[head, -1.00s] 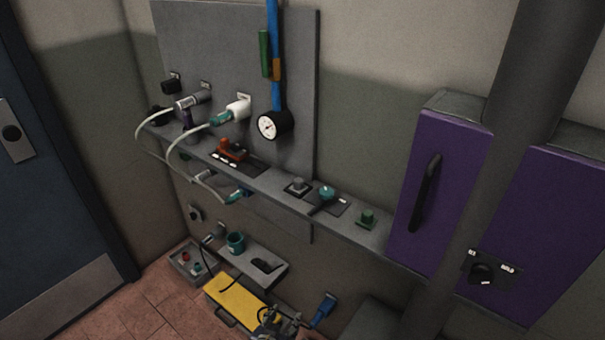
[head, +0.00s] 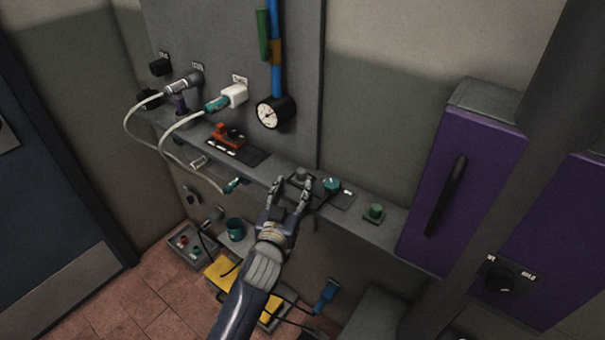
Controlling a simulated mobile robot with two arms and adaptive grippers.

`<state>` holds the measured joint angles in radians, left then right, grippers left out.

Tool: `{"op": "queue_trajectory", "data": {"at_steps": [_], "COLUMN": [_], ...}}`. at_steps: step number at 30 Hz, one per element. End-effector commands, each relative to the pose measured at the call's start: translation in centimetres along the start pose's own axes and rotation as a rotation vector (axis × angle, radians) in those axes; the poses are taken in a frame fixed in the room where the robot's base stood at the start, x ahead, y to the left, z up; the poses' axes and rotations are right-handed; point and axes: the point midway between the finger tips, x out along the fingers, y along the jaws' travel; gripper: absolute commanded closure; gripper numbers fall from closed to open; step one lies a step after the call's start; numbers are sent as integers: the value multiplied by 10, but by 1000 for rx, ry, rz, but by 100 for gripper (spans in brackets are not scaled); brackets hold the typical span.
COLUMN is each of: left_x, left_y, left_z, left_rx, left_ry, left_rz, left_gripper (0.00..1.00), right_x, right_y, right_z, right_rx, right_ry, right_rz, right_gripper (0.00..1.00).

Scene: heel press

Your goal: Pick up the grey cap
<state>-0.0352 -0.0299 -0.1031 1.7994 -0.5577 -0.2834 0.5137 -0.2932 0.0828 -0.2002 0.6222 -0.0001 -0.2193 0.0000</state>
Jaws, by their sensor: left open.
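The grey cap (head: 301,174) sits on the grey wall shelf (head: 390,237), at the back of a small dark base plate. My left gripper (head: 290,190) reaches up from below to the shelf's front edge. Its two fingers are apart and empty, with their tips just in front of and to the left of the cap. The fingers partly hide the plate around the cap. I cannot tell whether a fingertip touches the cap. My right gripper is not in view.
A teal-knobbed valve (head: 331,185) and a green block (head: 374,212) stand right of the cap. A red device (head: 229,136) is to the left. A purple cabinet (head: 465,180) blocks the right. A yellow case (head: 222,272) lies below.

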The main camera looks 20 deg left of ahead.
Motion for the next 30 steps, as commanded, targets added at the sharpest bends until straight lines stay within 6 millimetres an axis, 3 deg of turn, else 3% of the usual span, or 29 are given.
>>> {"op": "queue_trajectory", "data": {"at_steps": [6,12,24,30], "left_x": [30,40,82,90], "left_y": [0,0,2,2], "left_z": [-2,-1,-2,-1], "left_rx": [0,1,0,0], "left_ry": [1,0,1,0], "left_rz": [0,0,0,1], "left_gripper": [53,53,53,53], "right_x": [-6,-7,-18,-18], "right_y": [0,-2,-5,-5], "right_z": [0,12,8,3], "right_rx": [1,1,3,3], "right_ry": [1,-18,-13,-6], "right_rz": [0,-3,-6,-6], "right_gripper": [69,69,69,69]}}
